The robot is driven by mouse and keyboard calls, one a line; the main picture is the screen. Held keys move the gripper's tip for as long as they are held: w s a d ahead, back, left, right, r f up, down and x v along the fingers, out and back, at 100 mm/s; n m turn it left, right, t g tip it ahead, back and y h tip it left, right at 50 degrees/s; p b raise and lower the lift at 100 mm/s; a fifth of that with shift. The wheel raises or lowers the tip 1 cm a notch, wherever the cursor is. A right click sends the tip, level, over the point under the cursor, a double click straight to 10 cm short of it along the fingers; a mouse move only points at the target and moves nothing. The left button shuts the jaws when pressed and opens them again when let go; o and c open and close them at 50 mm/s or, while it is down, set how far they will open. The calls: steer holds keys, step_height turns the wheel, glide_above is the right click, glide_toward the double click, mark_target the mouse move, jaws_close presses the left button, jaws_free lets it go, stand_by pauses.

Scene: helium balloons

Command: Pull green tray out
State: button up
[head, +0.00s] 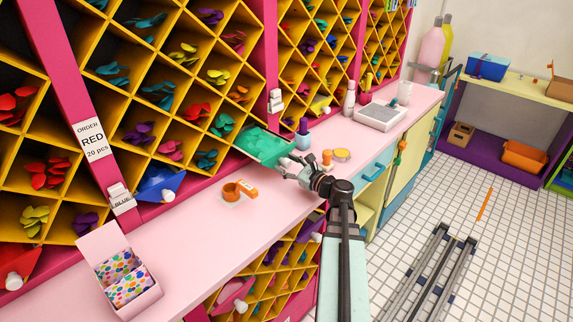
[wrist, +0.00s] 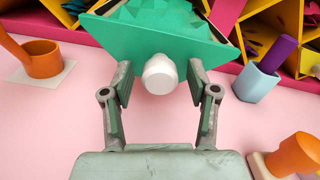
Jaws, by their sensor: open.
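The green tray (head: 264,145) sticks out of the bottom of the yellow diamond-shaped shelving, above the pink counter. In the wrist view the green tray (wrist: 155,40) shows its triangular front and green pieces inside. Its round white knob (wrist: 160,74) points toward my gripper. My gripper (head: 291,166) is at the tray's front. In the wrist view my gripper (wrist: 160,80) is open, with one finger on each side of the knob. I see a gap between each finger and the knob.
A blue tray (head: 161,184) juts out at left. A patterned box (head: 122,272) sits at the near left. The counter between is mostly clear.

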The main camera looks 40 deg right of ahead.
steer(key=s, duration=0.3)
steer(key=s+d, duration=0.1)
steer(key=s, duration=0.3)
steer(key=s+d, duration=0.1)
steer(key=s, duration=0.3)
steer(key=shift+s, duration=0.15)
